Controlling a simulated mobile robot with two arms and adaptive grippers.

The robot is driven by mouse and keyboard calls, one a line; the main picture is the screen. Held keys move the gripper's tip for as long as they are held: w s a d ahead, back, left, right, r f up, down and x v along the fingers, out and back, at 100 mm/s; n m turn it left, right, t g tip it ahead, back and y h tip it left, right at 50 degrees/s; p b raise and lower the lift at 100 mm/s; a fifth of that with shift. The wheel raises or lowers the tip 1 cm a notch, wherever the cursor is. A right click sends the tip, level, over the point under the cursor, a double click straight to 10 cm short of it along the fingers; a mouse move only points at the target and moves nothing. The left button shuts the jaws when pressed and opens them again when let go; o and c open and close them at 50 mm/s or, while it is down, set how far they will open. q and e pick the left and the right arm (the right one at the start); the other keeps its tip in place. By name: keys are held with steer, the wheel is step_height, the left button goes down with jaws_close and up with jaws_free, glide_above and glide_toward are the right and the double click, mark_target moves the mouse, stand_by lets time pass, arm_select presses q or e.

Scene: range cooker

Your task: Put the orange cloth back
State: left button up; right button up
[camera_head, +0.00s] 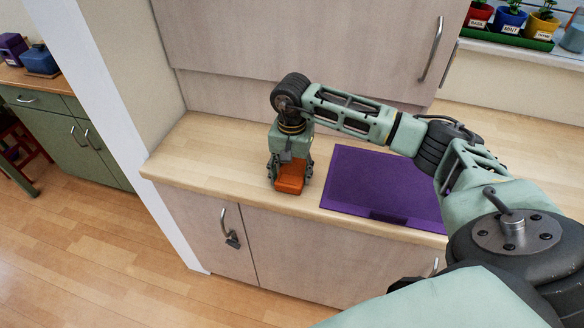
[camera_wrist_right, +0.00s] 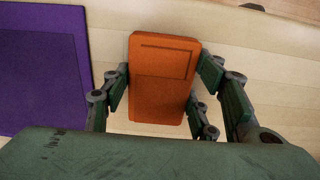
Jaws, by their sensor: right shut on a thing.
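The orange cloth (camera_head: 290,179) is a small folded block at the front of the wooden counter, left of the purple mat. My right gripper (camera_head: 289,172) points down over it and is shut on it. In the right wrist view the orange cloth (camera_wrist_right: 162,80) sits between the two fingers of the right gripper (camera_wrist_right: 163,92), which touch or nearly touch its long sides. I cannot tell whether the cloth rests on the counter or is just above it. My left gripper is not in view.
The purple mat (camera_head: 372,184) lies flat on the counter (camera_head: 200,155); it also shows in the wrist view (camera_wrist_right: 42,65). Upper cabinets (camera_head: 300,40) stand behind. Potted herbs (camera_head: 510,20) stand at the far right. Counter space left of the gripper is clear.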

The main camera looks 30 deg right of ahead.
mark_target(292, 173)
steer(key=shift+f, duration=0.1)
steer(key=shift+f, duration=0.1)
steer(key=o, duration=1)
steer(key=shift+r, duration=0.2)
steer(key=shift+w+r, duration=0.1)
steer(key=shift+r, duration=0.15)
step_height(292, 173, up, 12)
steer(key=b, duration=0.3)
steer(key=shift+f, duration=0.25)
